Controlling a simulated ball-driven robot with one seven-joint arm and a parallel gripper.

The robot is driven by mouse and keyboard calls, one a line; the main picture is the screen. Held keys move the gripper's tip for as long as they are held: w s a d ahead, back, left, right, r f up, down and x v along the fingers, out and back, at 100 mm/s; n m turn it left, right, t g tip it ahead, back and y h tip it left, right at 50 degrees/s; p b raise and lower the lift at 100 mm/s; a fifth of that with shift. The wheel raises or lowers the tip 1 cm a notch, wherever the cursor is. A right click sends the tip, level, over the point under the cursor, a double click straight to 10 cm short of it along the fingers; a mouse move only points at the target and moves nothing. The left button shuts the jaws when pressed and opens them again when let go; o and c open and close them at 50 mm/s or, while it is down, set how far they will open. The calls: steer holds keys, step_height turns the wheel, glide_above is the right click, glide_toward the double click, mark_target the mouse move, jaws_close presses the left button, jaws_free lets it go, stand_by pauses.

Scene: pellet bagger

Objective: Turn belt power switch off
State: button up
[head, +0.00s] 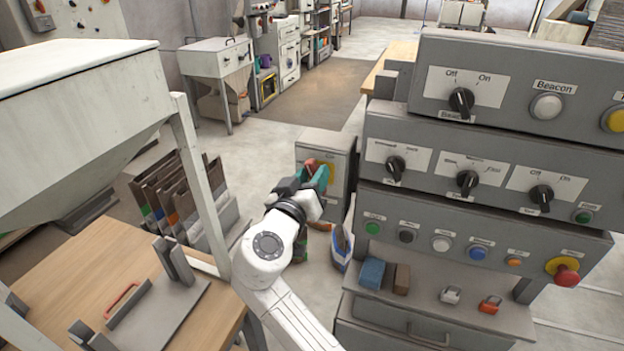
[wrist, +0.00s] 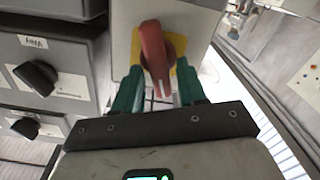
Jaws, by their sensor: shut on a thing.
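The belt power switch is a red rotary handle (wrist: 153,45) on a yellow plate (wrist: 181,72), fixed to the face of a grey box (head: 322,147). In the head view the handle is mostly hidden by my gripper (head: 314,180), which reaches the front of the box. In the wrist view the green fingers of my gripper (wrist: 158,84) stand on either side of the handle and are shut on it. The handle's long grip points down in that view, toward the palm. Small lettering on the box is hard to read.
A grey control console (head: 480,165) with black knobs and coloured buttons stands close to the right of the box. A white hopper (head: 75,100) on legs and a wooden table (head: 75,265) are at left. Folded bags (head: 170,195) stand on the floor between.

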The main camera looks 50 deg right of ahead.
steer(key=n, duration=0.2)
steer(key=n+p, duration=0.1)
steer(key=n, duration=0.3)
steer(key=shift+w+a+f+n, duration=0.15)
steer(key=shift+w+n, duration=0.1)
steer(key=shift+n, duration=0.05)
steer(key=shift+w+f+n+p, duration=0.1)
steer(key=shift+f+n+p, duration=0.1)
steer(key=shift+n+p, duration=1.15)
steer(key=shift+w+f+n+p, duration=0.15)
steer(key=shift+n+p, duration=0.25)
steer(key=shift+n, duration=1.75)
steer(key=shift+s+f, duration=0.1)
steer(key=o, duration=0.7)
steer(key=b+v, duration=0.2)
steer(key=v, duration=0.9)
steer(key=shift+b, duration=0.35)
